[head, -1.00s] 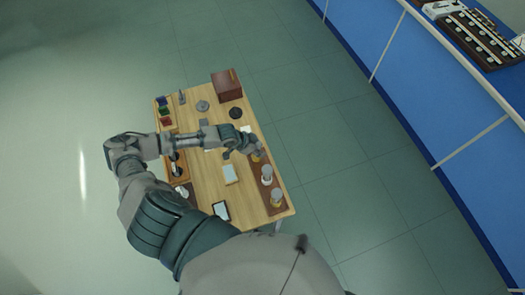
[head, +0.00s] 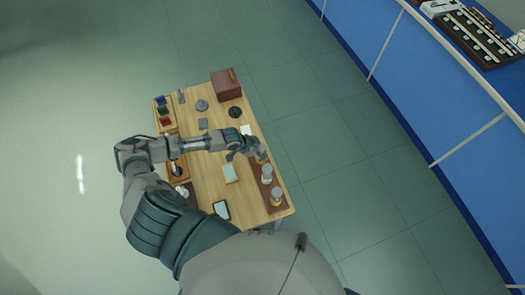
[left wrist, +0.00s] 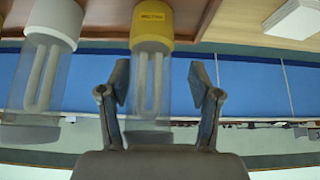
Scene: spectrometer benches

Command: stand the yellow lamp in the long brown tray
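The yellow lamp, with a yellow base (left wrist: 152,22) and a clear tube, shows in the left wrist view, which is upside down. It stands upright, its base at the long brown tray (left wrist: 194,14). My left gripper (left wrist: 160,90) is open, one finger on each side of the tube, with gaps visible. A white-based lamp (left wrist: 48,22) stands beside it. In the head view my left gripper (head: 252,151) is over the far end of the brown tray (head: 266,187) and largely hides the yellow lamp. My right gripper is not in view.
Another lamp with an amber look (head: 276,197) stands at the tray's near end. A white-topped block (head: 230,172) and a dark-framed tablet (head: 221,210) lie nearby. A brown box (head: 226,85) and black disc (head: 235,112) are at the far end. Blue benches (head: 430,110) stand across the floor.

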